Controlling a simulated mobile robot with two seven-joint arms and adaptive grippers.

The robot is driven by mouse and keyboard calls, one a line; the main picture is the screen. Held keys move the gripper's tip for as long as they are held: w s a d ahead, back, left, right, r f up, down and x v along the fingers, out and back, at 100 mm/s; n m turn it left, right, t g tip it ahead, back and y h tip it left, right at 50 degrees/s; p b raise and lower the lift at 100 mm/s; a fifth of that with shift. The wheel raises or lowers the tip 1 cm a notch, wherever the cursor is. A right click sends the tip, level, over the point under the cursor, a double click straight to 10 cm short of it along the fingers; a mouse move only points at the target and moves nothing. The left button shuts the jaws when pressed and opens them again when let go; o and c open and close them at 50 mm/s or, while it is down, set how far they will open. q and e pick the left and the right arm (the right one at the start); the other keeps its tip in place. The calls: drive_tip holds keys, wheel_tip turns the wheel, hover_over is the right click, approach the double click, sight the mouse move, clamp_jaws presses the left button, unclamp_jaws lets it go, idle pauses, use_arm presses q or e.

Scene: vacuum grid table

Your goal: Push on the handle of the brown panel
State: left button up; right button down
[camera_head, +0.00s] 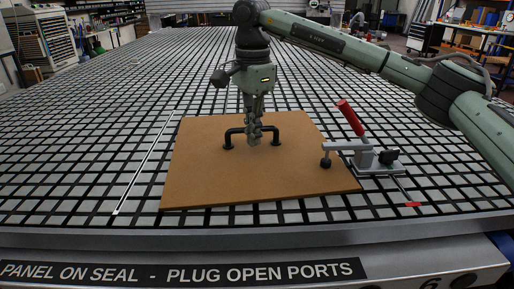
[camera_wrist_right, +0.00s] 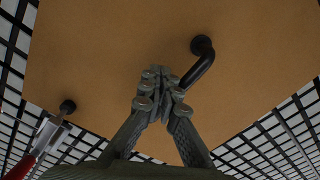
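The brown panel (camera_head: 205,180) lies flat on the gridded table and also fills much of the right wrist view (camera_wrist_right: 110,40). Its black bar handle (camera_head: 236,131) stands near the middle of the panel's far half. My right gripper (camera_head: 254,141) points down at the handle's middle and hides part of the bar. In the right wrist view its fingers (camera_wrist_right: 162,78) are together, with one bent end of the handle (camera_wrist_right: 203,52) just right of them. The rest of the handle is hidden there. I cannot tell whether the fingers touch the bar. My left gripper is in neither view.
A toggle clamp with a red lever (camera_head: 350,118) stands at the panel's right edge, its black pad (camera_head: 326,162) over the panel. It also shows in the right wrist view (camera_wrist_right: 68,106). A pale strip (camera_head: 140,170) lies left of the panel. The gridded table (camera_head: 80,120) is otherwise largely clear.

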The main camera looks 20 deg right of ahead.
drive_tip(key=shift+w+d+p, duration=0.1)
drive_tip(key=shift+w+p, duration=0.05)
drive_tip(key=shift+p, duration=0.25)
idle(1.0)
drive_tip(key=shift+s+f, duration=0.15)
drive_tip(key=shift+s, duration=0.3)
drive_tip(key=shift+s+a+b, duration=0.2)
drive_tip(key=shift+s+b, duration=0.05)
drive_tip(key=shift+s, duration=0.4)
drive_tip(key=shift+s+a+b, duration=0.15)
drive_tip(key=shift+s+b, duration=0.1)
drive_tip(key=shift+s, duration=0.4)
wheel_tip(320, 180, up, 3)
drive_tip(key=shift+r+p, duration=0.1)
drive_tip(key=shift+p, duration=0.9)
drive_tip(key=shift+r, duration=2.5)
